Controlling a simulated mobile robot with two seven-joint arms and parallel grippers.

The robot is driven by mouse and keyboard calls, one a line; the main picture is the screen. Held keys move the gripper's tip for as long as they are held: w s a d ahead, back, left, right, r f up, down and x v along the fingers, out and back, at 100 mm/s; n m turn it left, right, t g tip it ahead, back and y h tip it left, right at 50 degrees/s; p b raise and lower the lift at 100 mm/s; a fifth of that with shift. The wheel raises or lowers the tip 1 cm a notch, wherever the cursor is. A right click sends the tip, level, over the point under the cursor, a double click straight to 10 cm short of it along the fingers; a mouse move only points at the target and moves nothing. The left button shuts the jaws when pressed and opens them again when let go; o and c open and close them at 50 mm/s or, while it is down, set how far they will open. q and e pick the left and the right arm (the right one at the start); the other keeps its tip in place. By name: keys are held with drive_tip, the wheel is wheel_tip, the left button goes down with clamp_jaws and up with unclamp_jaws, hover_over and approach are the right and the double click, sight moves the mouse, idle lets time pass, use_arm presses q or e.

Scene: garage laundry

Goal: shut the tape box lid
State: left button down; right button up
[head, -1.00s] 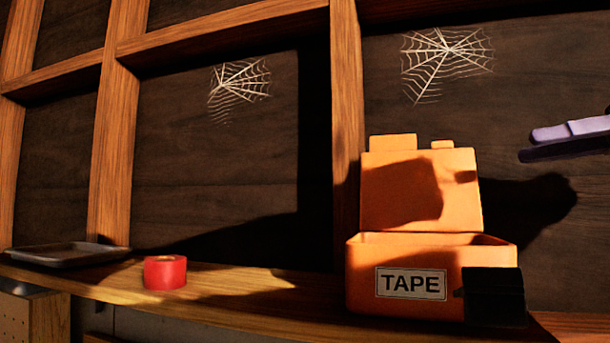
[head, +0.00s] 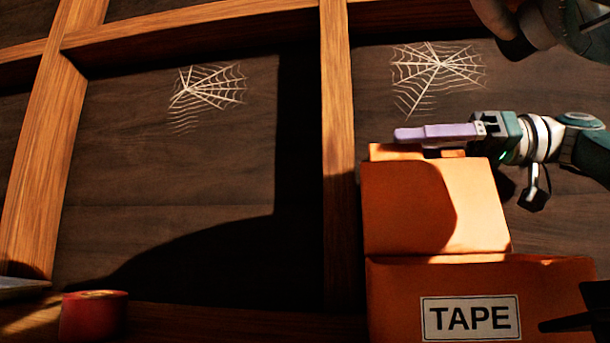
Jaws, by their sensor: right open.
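The orange tape box (head: 395,300), with a white "TAPE" label (head: 470,317), sits at the lower right of the head view, its bottom cut off. Its orange lid (head: 475,205) stands open, raised at the back of the box, with small tabs along its top edge. My right gripper (head: 402,137) comes in from the right with its purple fingers at the lid's top edge, just over the tabs. It is open and holds nothing. I cannot tell whether it touches the lid. My left gripper is not in view.
A red tape roll (head: 93,315) is at the lower left, beside a grey tray edge (head: 20,287). Wooden studs (head: 338,150) and a dark wall (head: 150,220) with cobwebs stand behind. A dark shape (head: 580,318) covers the box's front right; I cannot tell what it is.

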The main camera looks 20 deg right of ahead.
drive_tip(key=shift+w+a, duration=0.35)
drive_tip(key=shift+a, duration=0.2)
clamp_jaws()
idle(1.1)
